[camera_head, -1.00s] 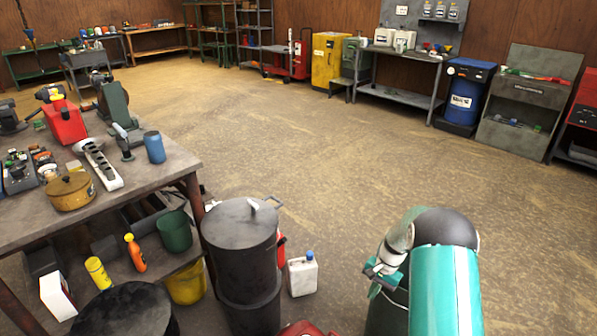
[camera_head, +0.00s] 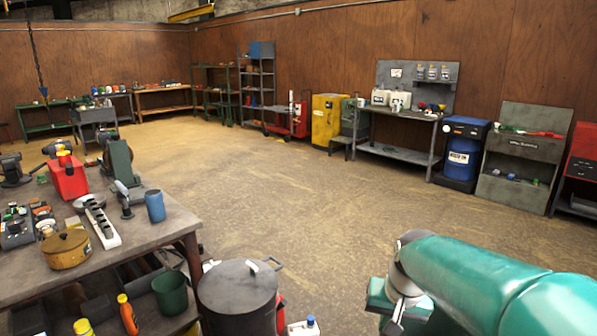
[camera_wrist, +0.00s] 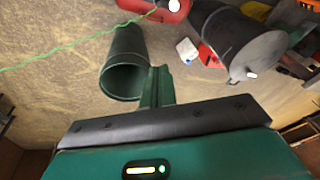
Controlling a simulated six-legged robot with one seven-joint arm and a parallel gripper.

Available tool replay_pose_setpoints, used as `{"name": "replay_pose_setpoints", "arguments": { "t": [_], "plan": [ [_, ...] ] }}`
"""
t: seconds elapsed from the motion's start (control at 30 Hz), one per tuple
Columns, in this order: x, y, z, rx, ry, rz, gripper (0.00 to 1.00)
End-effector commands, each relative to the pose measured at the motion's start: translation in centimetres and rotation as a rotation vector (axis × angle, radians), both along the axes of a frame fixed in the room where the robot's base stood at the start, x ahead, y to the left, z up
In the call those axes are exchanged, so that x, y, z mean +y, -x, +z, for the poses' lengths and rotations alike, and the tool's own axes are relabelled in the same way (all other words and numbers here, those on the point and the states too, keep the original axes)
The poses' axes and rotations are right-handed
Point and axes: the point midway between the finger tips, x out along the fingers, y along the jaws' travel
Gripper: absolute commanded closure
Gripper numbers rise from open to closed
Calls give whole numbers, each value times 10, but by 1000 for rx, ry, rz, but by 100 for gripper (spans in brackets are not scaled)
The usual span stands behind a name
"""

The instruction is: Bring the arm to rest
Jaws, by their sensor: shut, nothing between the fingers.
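My teal arm (camera_head: 495,275) reaches in from the lower right corner of the head view, bent at a grey joint. My gripper (camera_head: 392,324) hangs below that joint at the bottom edge, partly cut off. In the wrist view my gripper (camera_wrist: 159,75) shows its green fingers together and empty. It points toward a dark green open cylinder (camera_wrist: 125,60) on the floor; I cannot tell the gap between them.
A workbench (camera_head: 150,240) with tools stands at left. A lidded dark bin (camera_head: 238,297) and white jug (camera_head: 303,327) stand left of my arm. A blue drum (camera_head: 463,153) and grey table (camera_head: 400,153) line the far wall. The middle floor is open.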

Motion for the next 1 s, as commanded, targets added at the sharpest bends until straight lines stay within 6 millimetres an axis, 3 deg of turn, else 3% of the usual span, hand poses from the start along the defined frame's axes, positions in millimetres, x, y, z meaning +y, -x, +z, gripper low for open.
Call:
{"name": "replay_pose_setpoints", "arguments": {
  "t": [0.2, 0.5, 0.7, 1.0],
  "plan": [
    [10, 63, 33, -102, 52, 80, 100],
    [17, 138, 45, -223, 120, 173, 100],
    [17, 157, 43, -256, 143, 199, 100],
    [17, 158, 43, -256, 143, 200, 100]
  ]
}}
